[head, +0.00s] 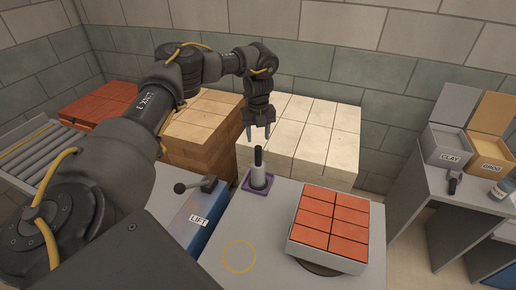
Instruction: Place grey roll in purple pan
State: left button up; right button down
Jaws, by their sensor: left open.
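The grey roll (257,176) stands upright, with a dark upper part, at the back left of the light grey worktop. Its lower end is within the outline of the small purple pan (246,187), whose rim shows around it. My left gripper (258,138) is open and empty, pointing down just above the roll's dark top, with its fingers apart. It does not appear to grip the roll. My right gripper is not in view.
A tray of red bricks (330,222) sits on the worktop's right side. Pale brick stacks (310,130) stand behind. A blue lift box with a lever (200,222) is at the left. The worktop's front middle, with a yellow ring (239,272), is clear.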

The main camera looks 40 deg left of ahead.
pick_arm(q)
notch_tip(320, 180, up, 4)
jog(key=shift+f, duration=0.1)
dwell(0.6)
